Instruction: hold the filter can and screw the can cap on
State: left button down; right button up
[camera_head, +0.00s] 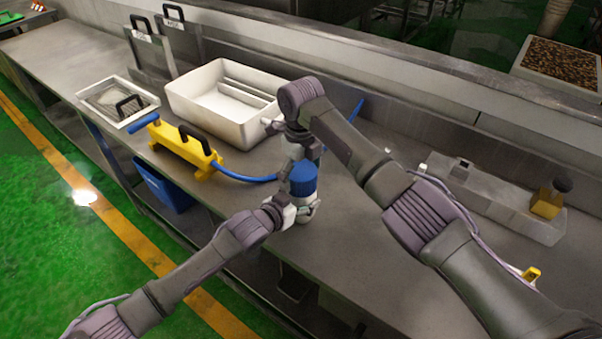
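The filter can (304,213) is a small pale cylinder standing upright near the front edge of the metal counter. The blue can cap (303,182) sits at its top; whether it is seated or just above the can is too small to tell. My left gripper (296,211) comes in low from the left and is closed around the can's body, hiding part of it. My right gripper (301,163) points down from above, right behind and at the cap. Its fingertips are partly hidden by the cap, so its grip is unclear.
A white tub (185,100) stands behind on the left. A yellow block with black handle (172,148) and a blue hose lie left of the can. A metal fixture with a yellow part (546,204) is at the right. Counter right of the can is mostly clear.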

jog(key=shift+r, duration=2.2)
